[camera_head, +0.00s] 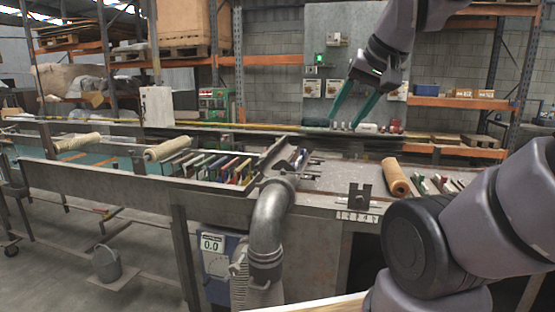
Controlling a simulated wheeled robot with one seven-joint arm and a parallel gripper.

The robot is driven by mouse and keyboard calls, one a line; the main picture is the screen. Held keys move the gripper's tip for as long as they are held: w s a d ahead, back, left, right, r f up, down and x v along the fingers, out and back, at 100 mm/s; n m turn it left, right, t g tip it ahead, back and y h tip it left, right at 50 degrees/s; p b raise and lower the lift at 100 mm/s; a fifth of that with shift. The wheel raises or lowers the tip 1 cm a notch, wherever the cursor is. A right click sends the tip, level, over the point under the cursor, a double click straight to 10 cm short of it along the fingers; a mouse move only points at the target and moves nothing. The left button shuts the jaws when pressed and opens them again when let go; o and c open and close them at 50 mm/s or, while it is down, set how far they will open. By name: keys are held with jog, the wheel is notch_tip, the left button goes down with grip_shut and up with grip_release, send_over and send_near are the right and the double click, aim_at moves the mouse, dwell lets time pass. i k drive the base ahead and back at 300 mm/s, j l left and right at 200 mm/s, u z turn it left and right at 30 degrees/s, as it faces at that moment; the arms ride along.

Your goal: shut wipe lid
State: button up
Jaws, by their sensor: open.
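My gripper (345,121) hangs from the upper right of the head view, pointing down and to the left. Its two green fingers are spread apart with nothing visible between them. I cannot make out a wipe container or its lid anywhere in this view. A strip of pale wooden surface (318,305) shows at the bottom edge, partly covered by my arm; I see nothing on the bare part of it.
Behind is a workshop with a long metal machine bench (110,188), a bent grey pipe (268,225) and a blue box with a display (214,262). A bucket (106,264) stands on the floor at left. Orange-beamed racks (455,102) stand further back. My arm covers the lower right.

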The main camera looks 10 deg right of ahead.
aim_at(277, 154)
jog(key=j+z, duration=0.15)
jog(key=j, duration=0.25)
jog(key=k+j+z, duration=0.15)
jog(key=j, duration=0.2)
jog(key=k+j+z, duration=0.15)
jog(key=j, duration=0.2)
jog(key=i+j+z, duration=0.1)
jog(key=j, duration=0.2)
jog(key=i+j+z, duration=0.2)
jog(key=j, duration=0.45)
jog(key=i+j+z, duration=0.1)
jog(key=j, duration=0.25)
jog(key=k+j, duration=0.1)
jog(key=k, duration=0.6)
jog(key=i+u, duration=0.25)
jog(key=i, duration=0.15)
jog(key=i+u, duration=0.25)
jog(key=i, duration=0.2)
